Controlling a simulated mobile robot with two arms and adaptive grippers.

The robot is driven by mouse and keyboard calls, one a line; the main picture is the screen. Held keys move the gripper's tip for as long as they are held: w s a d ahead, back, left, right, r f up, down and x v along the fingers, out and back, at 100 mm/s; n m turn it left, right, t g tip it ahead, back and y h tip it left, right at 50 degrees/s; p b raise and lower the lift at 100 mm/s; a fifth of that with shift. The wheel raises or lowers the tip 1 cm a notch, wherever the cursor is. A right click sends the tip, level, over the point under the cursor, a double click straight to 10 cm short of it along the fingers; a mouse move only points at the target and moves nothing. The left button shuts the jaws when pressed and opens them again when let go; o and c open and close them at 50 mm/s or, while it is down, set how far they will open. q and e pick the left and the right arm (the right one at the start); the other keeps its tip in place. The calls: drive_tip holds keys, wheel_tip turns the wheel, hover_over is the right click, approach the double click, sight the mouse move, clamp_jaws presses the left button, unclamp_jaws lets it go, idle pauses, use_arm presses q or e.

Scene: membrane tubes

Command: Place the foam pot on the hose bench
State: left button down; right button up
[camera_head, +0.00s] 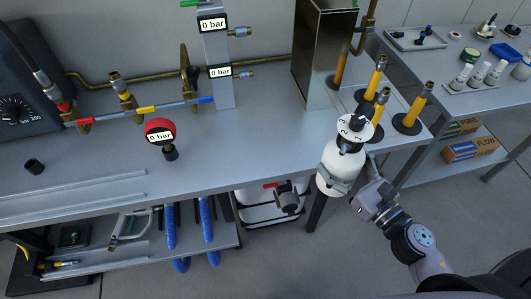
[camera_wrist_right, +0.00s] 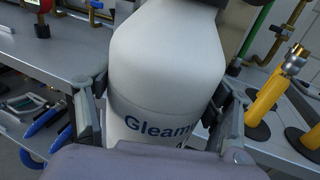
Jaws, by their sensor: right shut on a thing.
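In the right wrist view the pot (camera_wrist_right: 160,65) fills the middle, with blue "Gleam" lettering and a finger on each side. My left gripper is not in view.
Yellow-sleeved posts on black bases (camera_head: 408,112) stand close right of the pot. A metal box (camera_head: 320,55) and a gauge column (camera_head: 217,60) stand behind. A red-rimmed gauge (camera_head: 160,131) stands left. The bench top between gauge and pot is clear.

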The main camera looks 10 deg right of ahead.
drive_tip(key=shift+r, duration=0.2)
drive_tip(key=p+x, duration=0.2)
drive_tip(key=x, duration=0.4)
drive_tip(key=f+p+x, duration=0.1)
drive_tip(key=p+x, duration=0.1)
drive_tip(key=x, duration=0.4)
drive_tip(key=f+p+x, duration=0.1)
drive_tip(key=p+x, duration=0.1)
drive_tip(key=x, duration=0.4)
drive_tip(key=shift+a+r, duration=0.1)
drive_tip(key=shift+a, duration=0.1)
drive_tip(key=shift+s, duration=0.1)
drive_tip(key=shift+f, duration=0.2)
drive_tip(key=o, duration=1.6)
drive_tip(key=shift+c, duration=0.2)
